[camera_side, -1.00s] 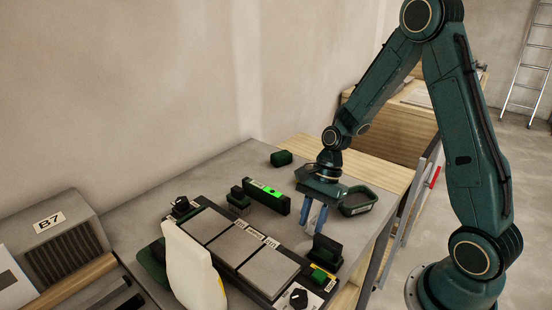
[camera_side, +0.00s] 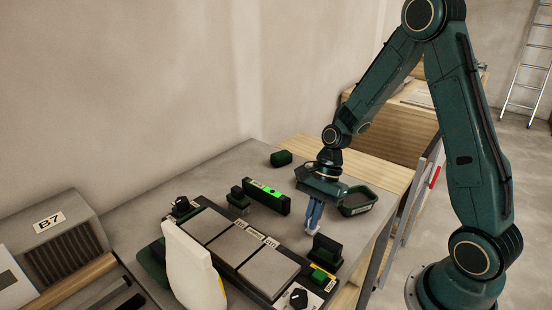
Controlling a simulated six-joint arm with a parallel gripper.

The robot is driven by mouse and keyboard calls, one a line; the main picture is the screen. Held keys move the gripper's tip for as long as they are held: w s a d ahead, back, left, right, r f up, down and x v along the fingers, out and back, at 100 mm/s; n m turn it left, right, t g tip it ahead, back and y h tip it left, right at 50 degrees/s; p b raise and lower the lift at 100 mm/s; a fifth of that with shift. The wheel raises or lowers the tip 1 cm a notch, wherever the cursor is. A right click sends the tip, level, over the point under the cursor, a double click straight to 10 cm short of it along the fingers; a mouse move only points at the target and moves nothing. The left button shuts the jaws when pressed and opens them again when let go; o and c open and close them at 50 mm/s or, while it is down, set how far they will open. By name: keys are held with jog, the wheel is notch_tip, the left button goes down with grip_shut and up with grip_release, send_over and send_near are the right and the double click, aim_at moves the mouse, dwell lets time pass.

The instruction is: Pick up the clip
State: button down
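My gripper (camera_side: 314,224) points down over the grey bench, just beyond the far right end of the tile tray. Its two blue fingers are close together. A small pale piece (camera_side: 309,230), which I take to be the clip, shows at the fingertips; it is tiny and partly covered by the fingers. The fingers look closed on it, and I cannot tell whether it still touches the bench. The tile tray (camera_side: 213,202) holds grey tiles in a row, with small pale labels along its edge.
A level with a green face (camera_side: 266,196) lies to the left. A dark upright block (camera_side: 326,249) stands close in front. A white bottle (camera_side: 193,268) stands at the tray's near side.

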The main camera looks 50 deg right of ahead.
notch_tip(320, 180, up, 20)
jog(key=shift+f, duration=0.15)
dwell(0.5)
jog(key=shift+w, duration=0.1)
dwell(0.5)
